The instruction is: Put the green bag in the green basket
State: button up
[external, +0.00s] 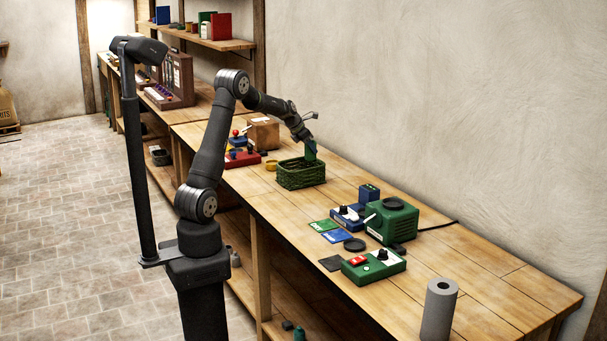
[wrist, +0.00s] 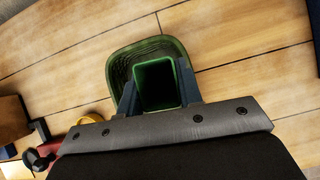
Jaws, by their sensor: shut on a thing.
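The green bag (external: 310,152) is held in my gripper (external: 309,146), which is shut on it. In the wrist view the bag (wrist: 155,82) shows as an open-topped green shape between the two fingers of my gripper (wrist: 157,90). The green basket (external: 301,177) is a woven basket on the wooden bench. The bag is over the basket, and its lower end is hidden behind or inside the rim, so I cannot tell how deep it sits. In the wrist view the basket's rim (wrist: 118,70) shows around the bag.
A yellow ring-shaped thing (external: 271,166) and a red control box (external: 242,158) lie left of the basket, with a cardboard box (external: 263,133) behind. A green machine (external: 391,222) and a blue box (external: 369,193) stand to the right. Bare bench lies between.

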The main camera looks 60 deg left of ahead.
jog(key=shift+n, duration=0.4)
jog(key=shift+s+a+f, duration=0.5)
jog(key=shift+a+f, duration=0.05)
jog(key=shift+f, duration=1.15)
jog(key=shift+s+a+f, duration=0.5)
jog(key=shift+a+f, duration=0.05)
jog(key=shift+f, duration=1.1)
jog(key=shift+s+a+f, duration=0.5)
jog(key=shift+a+f, duration=0.05)
jog(key=shift+f, duration=1.15)
jog(key=shift+f, duration=0.1)
jog(key=o, duration=1)
jog(key=v, duration=1.2)
jog(key=shift+d, duration=0.2)
